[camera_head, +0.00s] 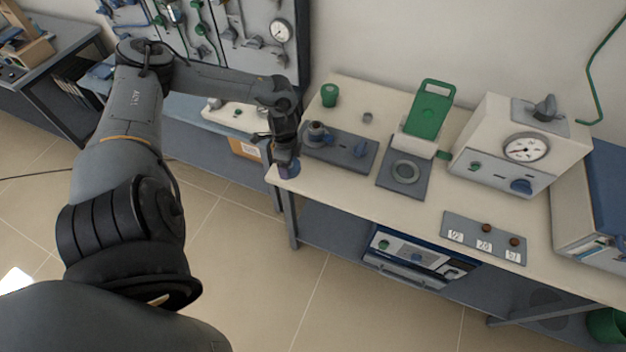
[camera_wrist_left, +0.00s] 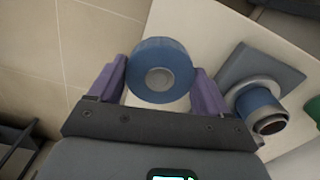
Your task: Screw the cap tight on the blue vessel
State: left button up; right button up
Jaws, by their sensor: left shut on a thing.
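My left gripper (camera_head: 288,168) is over the left front corner of the workbench. In the left wrist view its purple fingers (camera_wrist_left: 160,88) are shut on a round blue cap (camera_wrist_left: 160,52) with a grey centre, seen face on. The blue vessel (camera_wrist_left: 256,102) stands beside it to the right in that view, on a grey base, with a metal collar and an open mouth. In the head view the vessel (camera_head: 318,134) is just behind the gripper, on a dark plate. The cap is apart from the vessel. My right gripper is not in view.
A green-lidded device (camera_head: 430,110) and a gauge box (camera_head: 510,150) stand further right. The bench's left edge is close to the gripper.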

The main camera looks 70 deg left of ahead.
pick_arm(q)
jog(key=s+a+r+n+b, duration=0.1)
jog(key=a+r+n+b, duration=0.1)
jog(key=a, duration=0.4)
jog(key=s+a+r+n+b, duration=0.1)
jog(key=a+r+n+b, duration=0.1)
jog(key=a+n, duration=0.2)
jog(key=a, duration=0.3)
jog(key=shift+s+a+r, duration=0.2)
jog(key=shift+s, duration=0.2)
jog(key=shift+a+r, duration=0.1)
